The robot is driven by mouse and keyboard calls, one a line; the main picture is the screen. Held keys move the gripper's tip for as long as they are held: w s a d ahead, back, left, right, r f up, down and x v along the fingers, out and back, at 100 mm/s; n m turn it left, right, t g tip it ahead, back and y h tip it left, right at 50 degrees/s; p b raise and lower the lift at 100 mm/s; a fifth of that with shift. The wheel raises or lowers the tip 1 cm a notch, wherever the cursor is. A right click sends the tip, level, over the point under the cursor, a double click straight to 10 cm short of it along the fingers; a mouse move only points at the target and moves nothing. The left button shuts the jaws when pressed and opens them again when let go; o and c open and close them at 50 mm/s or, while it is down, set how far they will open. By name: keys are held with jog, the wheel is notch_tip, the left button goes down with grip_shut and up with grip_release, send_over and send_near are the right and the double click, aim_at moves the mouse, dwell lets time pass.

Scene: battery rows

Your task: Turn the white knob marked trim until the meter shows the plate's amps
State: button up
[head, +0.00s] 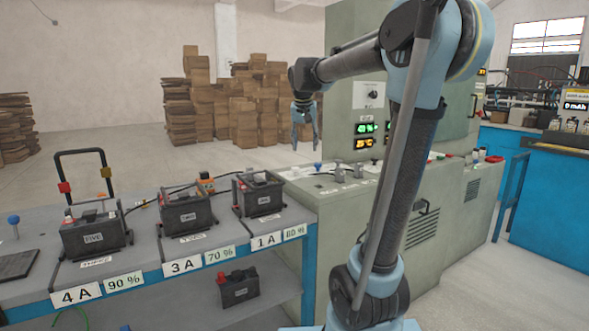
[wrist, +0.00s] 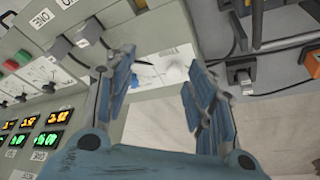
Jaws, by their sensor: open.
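My gripper (head: 304,125) is open and empty, pointing down above the near-left end of the green console (head: 340,210). Its two blue fingers also show in the wrist view (wrist: 155,90), apart, with a white panel between and beyond them. No trim marking is readable, so I cannot tell if this is the white knob. Lit green and orange displays (head: 365,127) are on the console's upright face and also show in the wrist view (wrist: 47,140). The plates read 4 A (head: 76,295), 3 A (head: 183,266) and 1 A (head: 266,240).
Grey levers (head: 338,173) stand on the console top beside the gripper; they show in the wrist view (wrist: 88,33). Black batteries (head: 95,237) with cables stand on the bench at left. Percent plates (head: 124,282) line its edge. Cardboard stacks (head: 245,110) are far behind.

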send_near(295, 168)
jog(key=x, duration=0.8)
jog(key=shift+w+f, duration=0.3)
jog(key=shift+f, duration=0.05)
jog(key=c, duration=1)
